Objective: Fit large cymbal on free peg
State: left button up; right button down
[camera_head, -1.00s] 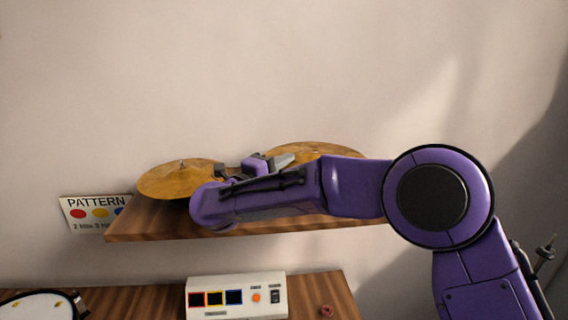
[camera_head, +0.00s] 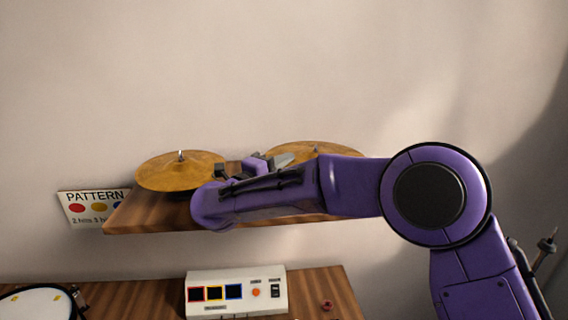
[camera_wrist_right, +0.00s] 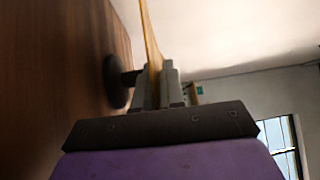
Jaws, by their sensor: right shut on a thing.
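My right gripper (camera_head: 231,169) is shut on the right edge of the left brass cymbal (camera_head: 165,174). I take it to be the large cymbal, though the other looks similar in size. A thin metal peg tip (camera_head: 180,154) shows above its middle, so the cymbal appears to be around the peg; its seating height is unclear. In the right wrist view the cymbal (camera_wrist_right: 150,35) is edge-on between the fingers, with a dark round peg base (camera_wrist_right: 114,82) on the shelf beside it. My left gripper is out of view.
A second cymbal (camera_head: 345,149) lies at the right on the wooden shelf (camera_head: 150,214), partly hidden by my right arm. Below are a white control box (camera_head: 236,306), a drum (camera_head: 30,304) and a small red item (camera_head: 326,305). A pattern card (camera_head: 90,208) stands left.

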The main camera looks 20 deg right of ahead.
jog(key=shift+f, duration=0.1)
jog(key=c, duration=1.1)
grip_release()
jog(key=shift+c, duration=0.2)
jog(key=shift+s+a+f, duration=0.15)
jog(key=shift+a, duration=0.05)
jog(key=b+v, duration=0.3)
jog(key=v, duration=0.7)
jog(key=shift+a+b, duration=0.15)
jog(key=shift+b, duration=0.25)
